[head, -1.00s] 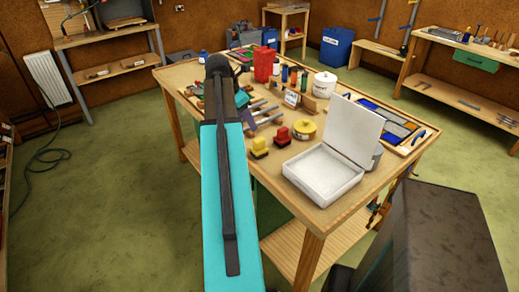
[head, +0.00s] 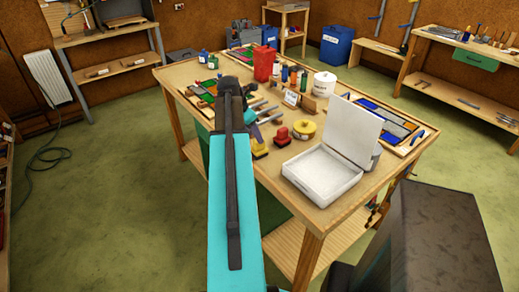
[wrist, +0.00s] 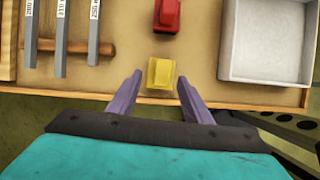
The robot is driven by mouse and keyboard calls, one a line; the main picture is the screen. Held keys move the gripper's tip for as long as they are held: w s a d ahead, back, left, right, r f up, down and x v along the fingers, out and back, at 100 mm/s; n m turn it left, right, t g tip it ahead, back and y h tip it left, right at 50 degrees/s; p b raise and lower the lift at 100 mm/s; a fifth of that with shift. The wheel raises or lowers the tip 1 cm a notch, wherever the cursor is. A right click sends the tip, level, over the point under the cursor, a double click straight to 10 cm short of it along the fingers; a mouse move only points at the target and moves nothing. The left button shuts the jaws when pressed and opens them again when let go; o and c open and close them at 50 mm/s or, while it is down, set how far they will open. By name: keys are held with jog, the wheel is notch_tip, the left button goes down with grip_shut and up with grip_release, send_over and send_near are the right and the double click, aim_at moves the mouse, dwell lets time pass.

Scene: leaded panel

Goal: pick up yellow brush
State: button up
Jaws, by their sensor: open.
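The yellow brush (wrist: 161,74) is a small yellow block near the table's front edge. It lies between and slightly beyond my fingertips in the wrist view, with a gap on each side. My gripper (wrist: 160,84) is open and empty, its two purple fingers spread on either side of the brush. In the head view the yellow brush (head: 259,150) shows just right of my arm, below a purple finger. My arm hides part of the table there. I cannot tell the fingers' exact height above the table.
A red brush (wrist: 167,15) sits just behind the yellow one. An open white box (head: 318,178) stands to the right. Grey bars (wrist: 61,45) lie across a wooden strip to the left. A yellow round tin (head: 304,130) is behind. The tabletop's front edge (wrist: 230,91) is close.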

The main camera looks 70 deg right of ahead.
aim_at(259, 147)
jog(key=shift+s+f, duration=0.1)
jog(key=shift+f, duration=0.05)
jog(key=shift+p+x, duration=0.8)
jog(key=shift+x, duration=1.65)
jog(key=shift+s, duration=0.15)
jog(key=shift+c, duration=0.2)
grip_shut()
